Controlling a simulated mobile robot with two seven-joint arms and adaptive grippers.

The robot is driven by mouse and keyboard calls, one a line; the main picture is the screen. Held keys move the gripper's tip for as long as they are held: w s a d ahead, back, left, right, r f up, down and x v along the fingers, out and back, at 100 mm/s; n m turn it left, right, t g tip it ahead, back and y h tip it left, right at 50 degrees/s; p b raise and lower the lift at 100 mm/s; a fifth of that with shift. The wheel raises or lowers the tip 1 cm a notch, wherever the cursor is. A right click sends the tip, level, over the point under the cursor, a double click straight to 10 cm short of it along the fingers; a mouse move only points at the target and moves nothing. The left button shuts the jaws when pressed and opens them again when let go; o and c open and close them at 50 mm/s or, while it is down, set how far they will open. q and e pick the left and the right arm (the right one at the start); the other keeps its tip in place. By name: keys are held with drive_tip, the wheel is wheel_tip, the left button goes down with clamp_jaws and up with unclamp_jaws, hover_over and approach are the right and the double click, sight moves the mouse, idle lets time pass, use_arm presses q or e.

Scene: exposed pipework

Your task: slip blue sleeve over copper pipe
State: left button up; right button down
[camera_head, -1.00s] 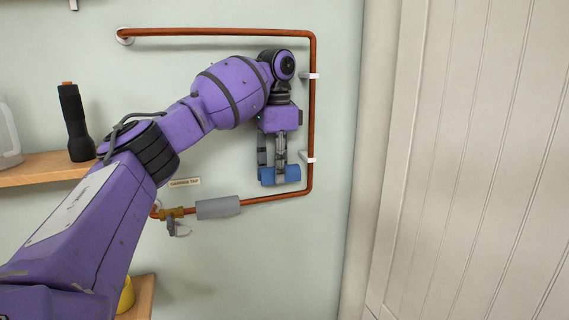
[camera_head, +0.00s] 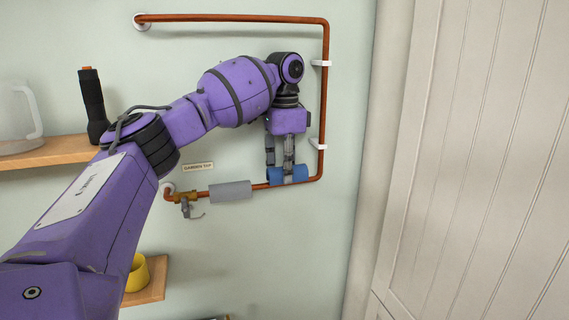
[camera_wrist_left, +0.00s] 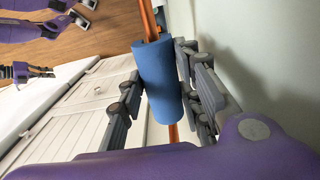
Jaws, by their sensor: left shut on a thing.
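The blue sleeve (camera_head: 275,176) lies along the lower run of the copper pipe (camera_head: 322,110), near its lower right corner. In the left wrist view the sleeve (camera_wrist_left: 158,80) is between my fingers, and the copper pipe (camera_wrist_left: 149,18) comes out beyond both its ends. The sleeve looks in line with the pipe; its slit is hidden, so I cannot tell how fully it wraps the pipe. My left gripper (camera_head: 280,167) points down and is shut on the sleeve. A small purple and grey gripper (camera_wrist_left: 34,72), seemingly my right one, shows far off at the wrist view's left edge.
A grey sleeve (camera_head: 230,190) sits on the pipe left of the blue one, beside a brass tap (camera_head: 184,197). White clips (camera_head: 318,145) hold the vertical run. Shelves with a black torch (camera_head: 92,105) and yellow item (camera_head: 138,272) are left; a panelled door (camera_head: 480,160) is right.

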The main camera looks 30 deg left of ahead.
use_arm(q)
drive_tip(key=shift+f, duration=1.1)
drive_tip(key=shift+f, duration=0.1)
drive_tip(key=o, duration=1)
wheel_tip(320, 180, up, 8)
drive_tip(key=shift+f, duration=0.2)
drive_tip(key=shift+f, duration=0.1)
